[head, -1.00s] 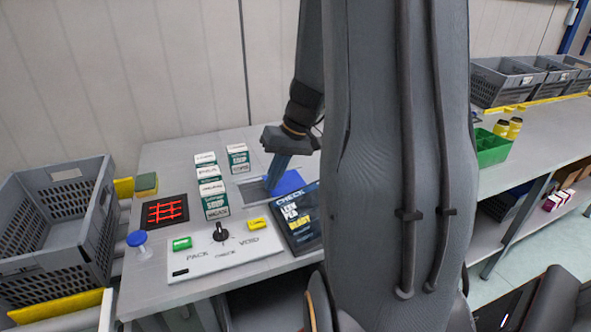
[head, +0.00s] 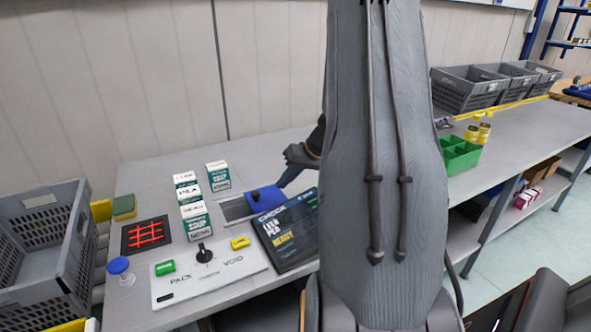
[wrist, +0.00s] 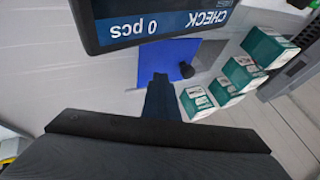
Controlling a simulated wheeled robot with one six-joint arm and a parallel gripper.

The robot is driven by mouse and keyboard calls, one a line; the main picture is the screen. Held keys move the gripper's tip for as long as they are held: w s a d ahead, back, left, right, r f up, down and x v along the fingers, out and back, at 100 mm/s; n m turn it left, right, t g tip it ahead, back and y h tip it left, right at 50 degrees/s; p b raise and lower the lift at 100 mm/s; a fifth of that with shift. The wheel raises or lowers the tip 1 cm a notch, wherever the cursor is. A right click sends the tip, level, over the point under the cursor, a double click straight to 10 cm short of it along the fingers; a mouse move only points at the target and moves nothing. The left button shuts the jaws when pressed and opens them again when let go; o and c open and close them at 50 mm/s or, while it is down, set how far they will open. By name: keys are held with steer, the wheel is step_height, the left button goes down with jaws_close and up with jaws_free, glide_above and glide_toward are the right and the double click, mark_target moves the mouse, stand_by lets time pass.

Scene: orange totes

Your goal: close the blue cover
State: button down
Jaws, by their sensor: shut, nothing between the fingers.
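The blue cover (head: 268,199) is a flat plate with a small black knob (head: 256,194) near its left end. It lies on the table at the right of a grey recessed opening (head: 234,209), part of which is uncovered. My gripper (head: 281,185) is shut and empty, with its fingertips at the right back edge of the cover; I cannot tell whether they touch. In the wrist view the cover (wrist: 172,55) and its knob (wrist: 187,70) lie just beyond the shut fingers (wrist: 160,82). My arm hides part of the table right of the cover.
A tilted CHECK screen (head: 287,232) stands just in front of the cover. Several white-green boxes (head: 195,222) stand to the left. A panel (head: 208,272) with a black knob and buttons lies in front. A grey crate (head: 40,230) is far left.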

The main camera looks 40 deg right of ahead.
mark_target(270, 201)
steer(key=shift+w+a+f+p, duration=0.35)
steer(key=shift+w+a+p, duration=0.1)
steer(key=shift+a, duration=0.25)
steer(key=shift+w+a+f+p, duration=0.3)
steer(key=shift+w+a, duration=0.1)
steer(key=shift+a, duration=0.3)
steer(key=shift+w+a+f+p, duration=0.35)
steer(key=shift+w+a+p, duration=0.1)
steer(key=shift+a, duration=0.25)
